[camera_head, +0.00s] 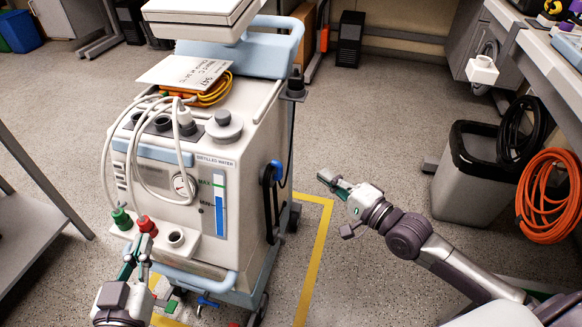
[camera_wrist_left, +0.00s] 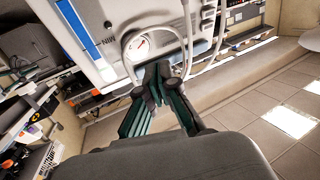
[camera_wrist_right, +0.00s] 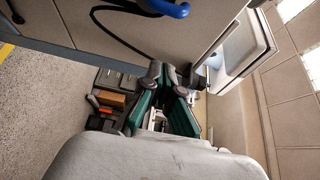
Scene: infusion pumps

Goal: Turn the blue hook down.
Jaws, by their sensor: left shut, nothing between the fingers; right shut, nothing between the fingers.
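The blue hook (camera_head: 277,169) is on the right side panel of the white medical machine (camera_head: 255,150), with a black loop hanging below it. In the right wrist view the blue hook (camera_wrist_right: 170,9) shows at the top edge, partly cut off, with a black cable by it. My right gripper (camera_head: 328,178) is shut and empty, to the right of the hook and apart from it. My left gripper (camera_head: 140,245) is shut and empty in front of the machine, just below the red-capped port (camera_head: 146,225). Whether it touches the machine I cannot tell.
White hoses (camera_head: 133,165) loop over the machine's front. A grey bin (camera_head: 470,180) and an orange hose coil (camera_head: 548,196) stand at the right. A grey shelf (camera_head: 35,205) is at the left. Floor between the machine and the bin is free, with yellow tape (camera_head: 318,255) on it.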

